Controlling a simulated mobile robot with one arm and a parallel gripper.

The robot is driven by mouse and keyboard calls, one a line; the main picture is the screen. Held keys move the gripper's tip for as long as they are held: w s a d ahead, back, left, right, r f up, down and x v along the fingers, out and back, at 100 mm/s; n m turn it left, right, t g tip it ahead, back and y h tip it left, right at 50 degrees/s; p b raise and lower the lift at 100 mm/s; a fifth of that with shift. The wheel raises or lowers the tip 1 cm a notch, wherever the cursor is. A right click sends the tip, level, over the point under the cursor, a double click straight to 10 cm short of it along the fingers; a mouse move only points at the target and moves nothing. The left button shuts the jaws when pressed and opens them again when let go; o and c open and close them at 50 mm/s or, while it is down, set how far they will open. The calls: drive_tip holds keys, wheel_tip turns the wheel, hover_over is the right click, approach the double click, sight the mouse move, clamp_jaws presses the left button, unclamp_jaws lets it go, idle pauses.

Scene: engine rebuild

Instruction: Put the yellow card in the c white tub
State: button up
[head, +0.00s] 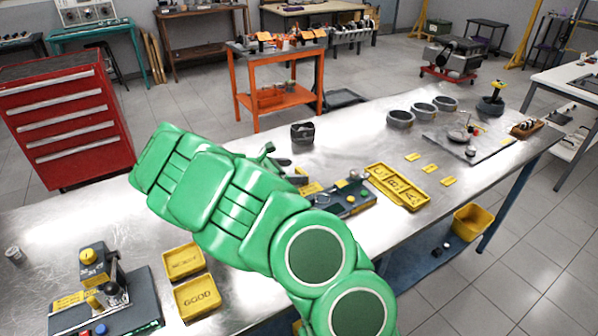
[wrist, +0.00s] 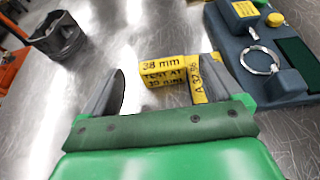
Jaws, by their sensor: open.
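A yellow card (wrist: 163,70) printed "38 mm TEST AT 10 MINS" lies on the metal bench between my gripper's fingers (wrist: 168,64). My gripper is open, and I see no grip on the card. A narrow yellow strip (wrist: 207,78) marked with an A and digits lies across the card's right end, close to the right finger. In the head view, yellow pieces (head: 310,188) show beside my green arm, which hides most of the gripper. A yellow tray (head: 408,199) carries the letters C, B and A. I cannot make out a white tub.
A dark blue-grey fixture (wrist: 262,82) with a ring and yellow caps stands right of the gripper. A dark metal cylinder (wrist: 58,38) stands at left. Small yellow cards (head: 430,168) and grey rings (head: 423,111) sit farther along the bench. Yellow trays (head: 197,297) lie at front left.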

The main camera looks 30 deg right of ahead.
drive_tip(key=v, duration=0.7)
drive_tip(key=shift+a, duration=0.3)
drive_tip(key=shift+a+r, duration=0.15)
drive_tip(key=shift+a, duration=0.05)
drive_tip(key=c, duration=0.8)
